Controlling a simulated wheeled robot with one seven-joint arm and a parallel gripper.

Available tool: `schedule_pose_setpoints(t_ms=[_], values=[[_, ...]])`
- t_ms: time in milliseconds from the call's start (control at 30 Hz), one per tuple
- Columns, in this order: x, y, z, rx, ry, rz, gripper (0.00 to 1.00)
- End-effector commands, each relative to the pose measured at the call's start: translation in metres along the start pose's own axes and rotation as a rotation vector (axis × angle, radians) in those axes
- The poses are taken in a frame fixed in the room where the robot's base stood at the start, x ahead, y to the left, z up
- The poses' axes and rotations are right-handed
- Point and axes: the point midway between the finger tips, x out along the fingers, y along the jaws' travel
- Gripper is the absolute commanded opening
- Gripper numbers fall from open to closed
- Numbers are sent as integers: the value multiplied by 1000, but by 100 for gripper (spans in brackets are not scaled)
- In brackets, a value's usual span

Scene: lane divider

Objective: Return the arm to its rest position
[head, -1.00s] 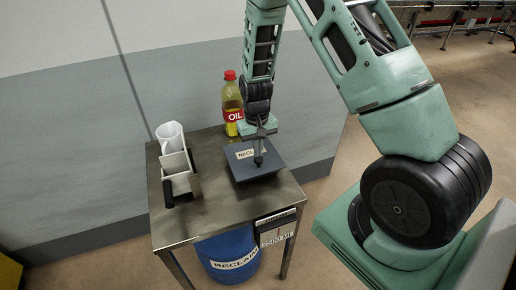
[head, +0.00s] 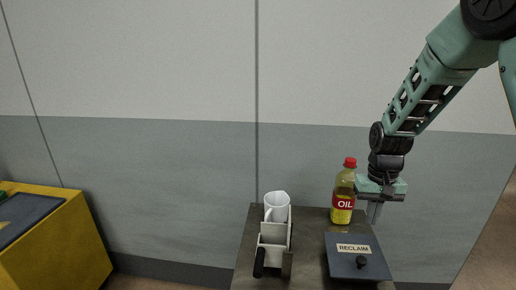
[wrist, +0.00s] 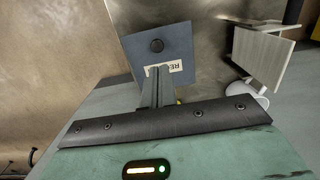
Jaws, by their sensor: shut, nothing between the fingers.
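My gripper (head: 374,212) hangs from my arm above the back right of the metal table, in front of the oil bottle. Its fingers are together and hold nothing. In the wrist view the shut fingers (wrist: 158,88) point toward the dark RECLAIM lid (wrist: 158,52), which lies below and apart from them. The lid (head: 350,268) has a round black knob and a pale label, and rests on the table's right side.
An oil bottle (head: 344,192) with a red cap stands close behind my gripper. A white jug (head: 277,207) and a light wooden holder (head: 273,235) stand on the table's left. A yellow cabinet (head: 52,245) is at far left. A grey wall rises behind.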

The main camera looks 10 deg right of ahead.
Motion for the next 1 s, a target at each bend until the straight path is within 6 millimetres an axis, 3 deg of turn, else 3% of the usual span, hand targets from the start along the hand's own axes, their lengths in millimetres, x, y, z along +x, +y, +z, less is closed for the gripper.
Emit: schedule_pose_setpoints(t_ms=[167,333,400,500,600,767,1000], values=[[-19,-62,44,-163,7,-42,0],[-44,-135,138,-447,18,-75,0],[-50,-153,182,-572,25,-74,0],[-55,-164,238,-734,38,-61,0],[-55,-163,278,-854,51,-41,0],[-54,-159,305,-941,62,-21,0],[-54,-159,306,-945,63,-20,0]])
